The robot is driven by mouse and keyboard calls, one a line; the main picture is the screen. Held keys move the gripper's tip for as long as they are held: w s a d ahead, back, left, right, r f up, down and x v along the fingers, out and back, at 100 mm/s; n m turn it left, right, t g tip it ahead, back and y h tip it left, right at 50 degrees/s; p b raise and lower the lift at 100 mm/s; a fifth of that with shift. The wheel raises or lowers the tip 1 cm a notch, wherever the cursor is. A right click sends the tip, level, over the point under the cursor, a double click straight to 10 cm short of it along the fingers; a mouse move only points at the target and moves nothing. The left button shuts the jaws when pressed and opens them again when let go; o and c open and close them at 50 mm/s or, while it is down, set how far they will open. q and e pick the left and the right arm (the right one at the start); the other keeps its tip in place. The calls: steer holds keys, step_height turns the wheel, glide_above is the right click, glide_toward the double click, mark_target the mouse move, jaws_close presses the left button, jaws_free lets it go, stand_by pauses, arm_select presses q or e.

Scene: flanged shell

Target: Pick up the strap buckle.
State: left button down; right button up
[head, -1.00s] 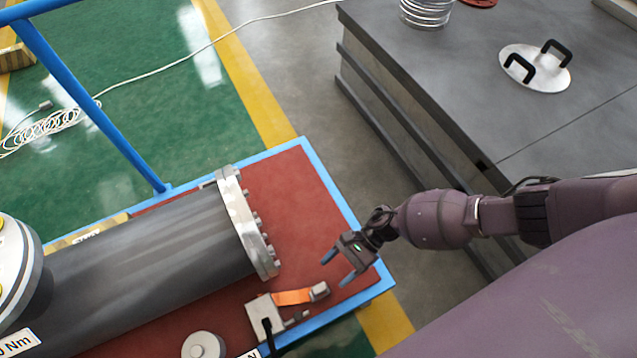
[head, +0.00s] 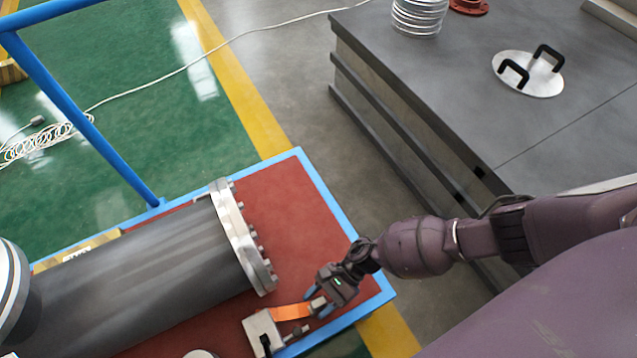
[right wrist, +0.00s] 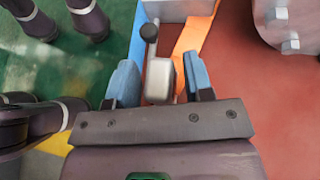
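The strap buckle (head: 317,303) is a small grey metal block at the right end of an orange strap (head: 290,312), on the red cart top. My right gripper (head: 318,307) is down at the buckle, with its blue fingertips on either side of it. In the right wrist view the buckle (right wrist: 159,82) sits between the two fingers of the open gripper (right wrist: 161,82), with a gap showing on each side. The orange strap (right wrist: 194,35) runs away beyond it. My left gripper is not in view.
A pale block (head: 261,334) with a black lever stands at the strap's left end. The grey flanged shell (head: 140,270) lies close by on the cart, whose blue rim (head: 375,300) is near my gripper. A grey workbench (head: 440,90) stands at upper right.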

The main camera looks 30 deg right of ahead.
jaws_close()
steer(key=shift+r, duration=0.1)
